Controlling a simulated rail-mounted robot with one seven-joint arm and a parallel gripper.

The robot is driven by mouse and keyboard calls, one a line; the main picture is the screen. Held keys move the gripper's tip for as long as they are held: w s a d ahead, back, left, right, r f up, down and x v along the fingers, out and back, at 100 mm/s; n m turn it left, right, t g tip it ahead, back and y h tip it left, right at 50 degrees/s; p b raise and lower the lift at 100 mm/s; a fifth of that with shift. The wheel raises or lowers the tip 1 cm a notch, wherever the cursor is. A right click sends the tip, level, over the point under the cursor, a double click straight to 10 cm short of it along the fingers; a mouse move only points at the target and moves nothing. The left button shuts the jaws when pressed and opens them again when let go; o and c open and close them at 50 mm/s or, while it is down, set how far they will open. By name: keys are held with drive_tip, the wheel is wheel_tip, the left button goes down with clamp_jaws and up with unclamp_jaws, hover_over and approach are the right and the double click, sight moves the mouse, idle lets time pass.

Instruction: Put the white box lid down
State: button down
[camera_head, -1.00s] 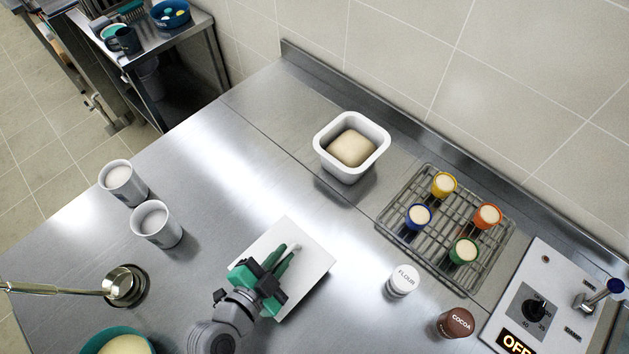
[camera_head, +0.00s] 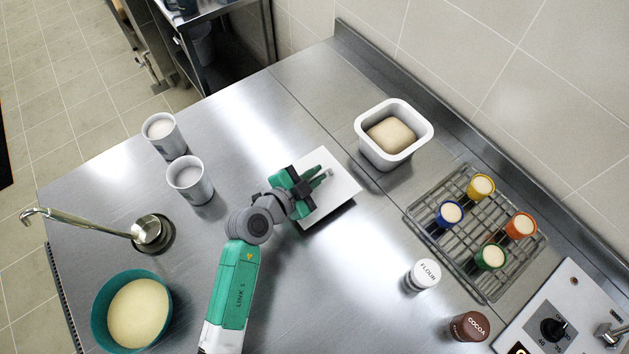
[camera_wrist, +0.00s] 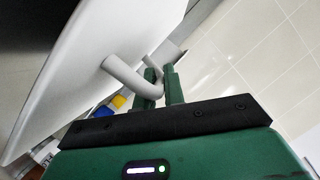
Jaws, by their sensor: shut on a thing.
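The white box lid (camera_head: 343,188) is a flat pale rectangle over the middle of the steel counter, front-left of the open white box (camera_head: 376,155). My gripper (camera_head: 325,175) is over the lid with its green fingers at the handle. In the wrist view the lid (camera_wrist: 62,75) stands at a slant on the left, and its curved grey handle (camera_wrist: 128,77) runs between the fingers of my gripper (camera_wrist: 164,86), which are shut on it. The gap between lid and counter cannot be judged. The white box holds a lump of dough (camera_head: 391,134).
A wire rack (camera_head: 462,226) with several coloured cups stands right of the box. Flour (camera_head: 424,275) and cocoa (camera_head: 470,326) shakers stand in front of it. Two cups (camera_head: 188,180), a ladle (camera_head: 148,231) and a teal bowl (camera_head: 105,309) are on the left. Counter between is clear.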

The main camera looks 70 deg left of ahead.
drive_tip(key=shift+f+b, duration=0.35)
drive_tip(key=shift+f, duration=1.4)
drive_tip(key=shift+f, duration=0.2)
drive_tip(key=c, duration=1.5)
unclamp_jaws()
drive_tip(key=shift+r, duration=0.1)
drive_tip(key=shift+s+d+r, duration=0.1)
drive_tip(key=shift+s+r, duration=0.05)
drive_tip(key=shift+r, duration=0.05)
drive_tip(key=v, duration=1.1)
drive_tip(key=shift+s+d, duration=0.25)
drive_tip(key=shift+s, duration=0.05)
